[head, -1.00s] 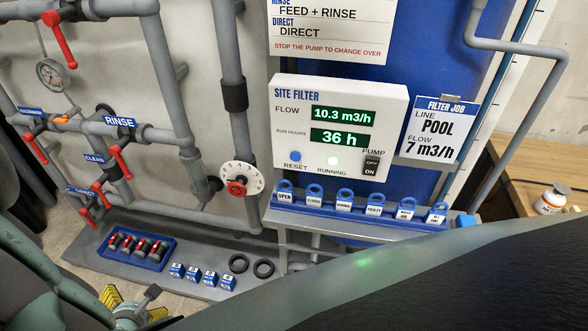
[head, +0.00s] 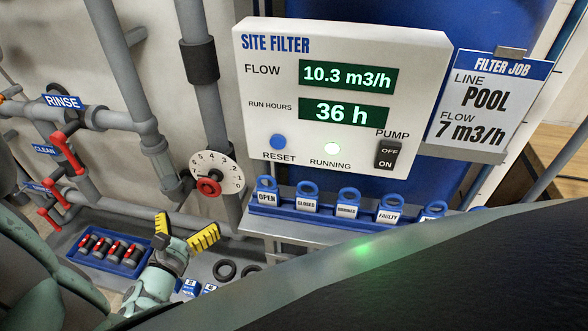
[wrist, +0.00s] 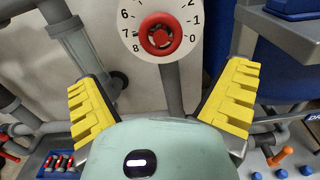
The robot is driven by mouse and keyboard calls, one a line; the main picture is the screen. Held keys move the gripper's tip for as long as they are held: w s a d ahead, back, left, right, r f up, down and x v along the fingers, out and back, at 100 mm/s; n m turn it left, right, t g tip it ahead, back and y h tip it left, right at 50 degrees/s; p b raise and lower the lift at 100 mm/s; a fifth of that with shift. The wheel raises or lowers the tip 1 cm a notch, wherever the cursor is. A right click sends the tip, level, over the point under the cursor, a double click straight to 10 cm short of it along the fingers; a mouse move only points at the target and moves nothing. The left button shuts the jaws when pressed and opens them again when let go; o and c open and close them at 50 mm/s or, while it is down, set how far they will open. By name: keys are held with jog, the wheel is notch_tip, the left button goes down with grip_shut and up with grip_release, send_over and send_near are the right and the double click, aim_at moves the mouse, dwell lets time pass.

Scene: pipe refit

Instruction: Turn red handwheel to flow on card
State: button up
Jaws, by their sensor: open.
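The red handwheel (head: 208,187) sits at the centre of a white numbered dial (head: 225,169) on the grey pipe, left of the filter panel. In the wrist view the red handwheel (wrist: 160,34) shows at the top, ahead of and between my fingers, not touched. My gripper (head: 184,232) is open and empty, with yellow ribbed fingertips, below and left of the dial. The job card (head: 492,97) reads line POOL, flow 7 m3/h. The site filter panel (head: 420,55) shows flow 10.3 m3/h and 36 h.
Red valve levers (head: 68,153) stand on the pipes at left. A blue tray (head: 82,257) of red and black parts lies below. A rack of blue tags (head: 325,212) runs under the panel. Black rings (head: 224,269) lie on the shelf.

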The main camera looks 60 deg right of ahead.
aim_at(208, 191)
jog(key=b+x, duration=0.2)
jog(key=x, duration=0.8)
jog(key=shift+s, duration=0.1)
jog(key=shift+x, duration=0.8)
jog(key=c, duration=1.2)
